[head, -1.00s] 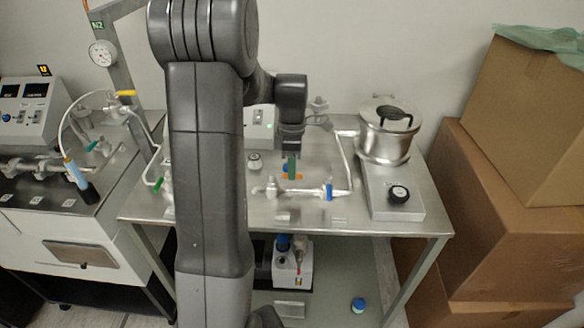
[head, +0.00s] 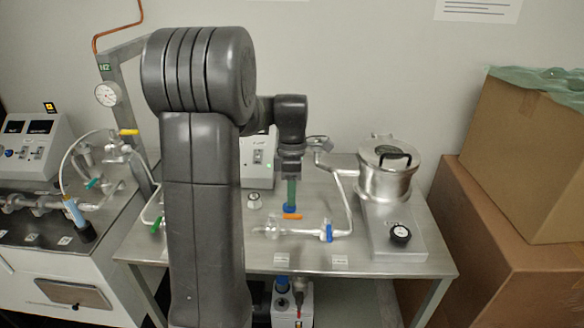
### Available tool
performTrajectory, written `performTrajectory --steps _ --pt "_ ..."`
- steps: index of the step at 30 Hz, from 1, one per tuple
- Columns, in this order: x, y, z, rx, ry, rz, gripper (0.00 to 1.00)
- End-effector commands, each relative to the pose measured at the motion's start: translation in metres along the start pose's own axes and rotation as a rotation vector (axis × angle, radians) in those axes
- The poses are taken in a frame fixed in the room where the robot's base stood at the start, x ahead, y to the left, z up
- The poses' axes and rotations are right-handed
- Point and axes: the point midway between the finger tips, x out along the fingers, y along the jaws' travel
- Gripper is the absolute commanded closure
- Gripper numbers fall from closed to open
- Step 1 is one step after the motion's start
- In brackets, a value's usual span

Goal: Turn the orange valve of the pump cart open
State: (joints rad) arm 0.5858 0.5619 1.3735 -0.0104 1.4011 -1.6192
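The orange valve handle (head: 292,216) lies level across the glass and metal piping on the steel top of the pump cart (head: 190,258), in the middle of the head view. My gripper (head: 291,201) points down just above and behind the handle. I cannot tell whether the blue piece belongs to the gripper or the piping. The gap between the fingers is hidden, and contact with the handle cannot be made out.
A blue valve (head: 329,232) is just right of the orange handle. A steel pot (head: 388,178) stands on a knobbed base at right. A yellow-orange handle (head: 129,132) is by the gauge (head: 108,94) at left. Cardboard boxes (head: 510,225) fill the right side.

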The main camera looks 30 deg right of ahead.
Motion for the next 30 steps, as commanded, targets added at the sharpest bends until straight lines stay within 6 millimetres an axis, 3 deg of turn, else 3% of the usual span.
performTrajectory --steps 6,12,18,30 --pt "-0.051 0.001 0.000 -0.001 0.000 0.005 0.65" --pt "-0.080 0.001 0.000 -0.001 0.000 0.003 0.65" --pt "-0.089 0.000 0.000 -0.001 0.000 0.001 0.65" --pt "-0.088 0.000 0.000 -0.001 0.000 0.000 0.65"
